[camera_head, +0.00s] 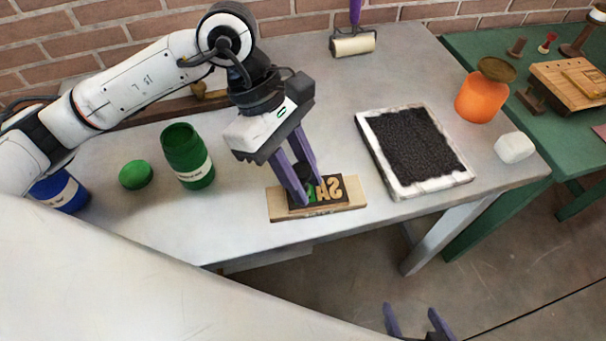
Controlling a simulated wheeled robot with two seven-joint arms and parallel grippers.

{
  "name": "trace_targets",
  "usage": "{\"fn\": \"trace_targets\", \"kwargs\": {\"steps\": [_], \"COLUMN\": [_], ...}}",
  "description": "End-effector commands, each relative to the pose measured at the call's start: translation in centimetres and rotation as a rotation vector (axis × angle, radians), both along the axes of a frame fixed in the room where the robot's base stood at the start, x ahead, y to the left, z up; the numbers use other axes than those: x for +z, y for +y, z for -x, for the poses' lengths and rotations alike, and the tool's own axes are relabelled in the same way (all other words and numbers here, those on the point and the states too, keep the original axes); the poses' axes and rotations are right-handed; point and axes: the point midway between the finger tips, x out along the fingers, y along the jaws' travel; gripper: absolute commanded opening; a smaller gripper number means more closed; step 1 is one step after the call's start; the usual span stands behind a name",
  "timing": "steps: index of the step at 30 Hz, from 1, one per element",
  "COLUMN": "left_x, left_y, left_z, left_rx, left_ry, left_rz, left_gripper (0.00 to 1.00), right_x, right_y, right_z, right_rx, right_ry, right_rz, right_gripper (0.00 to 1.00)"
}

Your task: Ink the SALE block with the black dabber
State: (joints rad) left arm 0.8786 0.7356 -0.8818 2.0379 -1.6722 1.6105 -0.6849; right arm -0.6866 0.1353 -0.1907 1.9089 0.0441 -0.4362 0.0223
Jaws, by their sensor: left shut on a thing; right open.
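The SALE block (335,188) lies on a light wooden base near the front edge of the grey table, its raised letters mirrored. The letters at its right end are pale; a letter beside my gripper looks green. My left gripper (304,192) points down over the left part of the block, shut on a dark thing, probably the black dabber, mostly hidden by the fingers. I cannot tell whether it touches the letters. My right gripper (420,322) is open and empty, low in front of the table.
A white-framed black slab (415,150) lies right of the block. An open green jar (187,157), green lid (136,174) and blue jar (62,191) stand left. A roller (353,45), orange pot (482,98) and white lump (514,147) are farther off. A green table (470,45) adjoins.

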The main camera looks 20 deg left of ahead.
Motion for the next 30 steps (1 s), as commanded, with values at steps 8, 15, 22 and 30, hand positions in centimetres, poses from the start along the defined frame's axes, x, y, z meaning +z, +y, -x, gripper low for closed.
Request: {"fn": "trace_targets", "kwargs": {"steps": [8, 15, 22, 30], "left_x": [1.8, 3.7, 3.9, 3.7], "left_y": [0.0, 0.0, 0.0, 0.5], "left_z": [0.0, 0.0, 0.0, 0.0], "left_rx": [-0.001, 0.000, -0.001, -0.083], "left_ry": [0.002, 0.001, 0.002, 0.000], "left_rz": [-0.001, -0.001, -0.001, -0.002], "left_gripper": [0.04, 0.04, 0.04, 0.04], "right_x": [0.9, 1.7, 1.7, 1.7], "right_y": [0.0, 0.0, 0.0, 0.0], "right_z": [0.0, 0.0, 0.0, 0.0], "right_rx": [0.000, 0.000, 0.000, 0.000], "right_ry": [0.000, 0.000, 0.000, 0.000], "right_rz": [0.000, 0.000, 0.000, 0.000], "right_gripper": [0.73, 0.73, 0.73, 0.73]}}
